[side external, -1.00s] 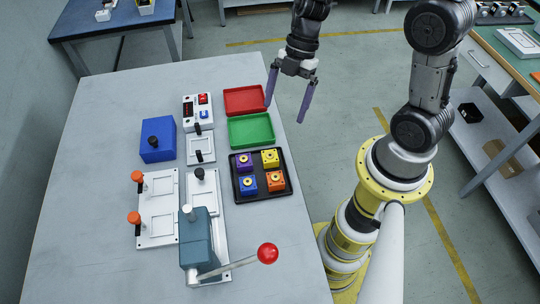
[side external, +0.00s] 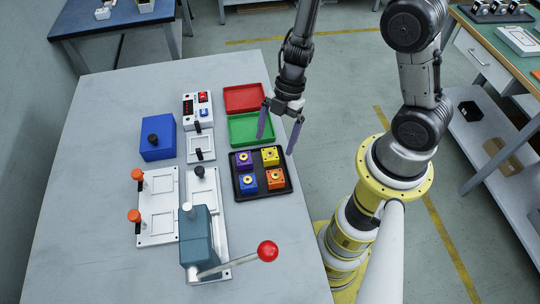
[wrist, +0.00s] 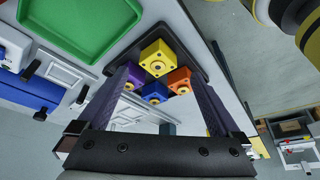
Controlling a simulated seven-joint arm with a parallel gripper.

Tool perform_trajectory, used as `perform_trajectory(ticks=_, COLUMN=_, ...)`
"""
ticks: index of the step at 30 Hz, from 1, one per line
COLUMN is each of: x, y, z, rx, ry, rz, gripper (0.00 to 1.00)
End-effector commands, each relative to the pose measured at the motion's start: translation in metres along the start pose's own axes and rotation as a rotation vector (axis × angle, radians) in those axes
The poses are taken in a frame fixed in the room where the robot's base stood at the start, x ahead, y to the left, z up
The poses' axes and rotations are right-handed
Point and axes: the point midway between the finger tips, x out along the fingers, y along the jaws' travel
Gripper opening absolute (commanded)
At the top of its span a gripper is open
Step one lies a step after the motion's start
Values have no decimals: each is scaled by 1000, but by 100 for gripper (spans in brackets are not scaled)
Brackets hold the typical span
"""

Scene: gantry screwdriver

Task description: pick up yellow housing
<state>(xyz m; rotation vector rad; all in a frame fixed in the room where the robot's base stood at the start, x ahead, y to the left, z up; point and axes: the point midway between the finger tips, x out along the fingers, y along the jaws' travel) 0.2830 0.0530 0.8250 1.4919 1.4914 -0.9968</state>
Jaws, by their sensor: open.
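The yellow housing (side external: 270,156) is a small cube with a round bore on top, in the back right of a black tray (side external: 236,192). In the wrist view the yellow housing (wrist: 158,58) shows between my fingers, beyond their tips. My gripper (side external: 278,146) is open and empty, above the tray's back right part and the green bin's right edge, with fingers pointing down. A purple housing (side external: 244,160), a blue housing (side external: 247,183) and an orange housing (side external: 275,179) share the tray with it.
A green bin (side external: 250,130) and a red bin (side external: 243,97) lie behind the tray. A press (side external: 196,240) with a red-knobbed lever stands in front. White fixtures (side external: 158,208), a control box (side external: 197,107) and a blue box (side external: 158,138) are left. The table's right edge is close.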

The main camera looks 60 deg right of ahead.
Motion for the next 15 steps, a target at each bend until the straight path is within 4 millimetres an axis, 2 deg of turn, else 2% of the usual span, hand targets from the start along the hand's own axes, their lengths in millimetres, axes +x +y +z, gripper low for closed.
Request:
perform_trajectory(ticks=3, x=17, y=2, z=-1, rx=1, ry=1, rz=-5, gripper=100)
perform_trajectory(ticks=7, x=30, y=2, z=-1, rx=1, ry=1, rz=-3, gripper=100)
perform_trajectory(ticks=15, x=39, y=3, z=0, rx=0, ry=0, rz=-1, gripper=100)
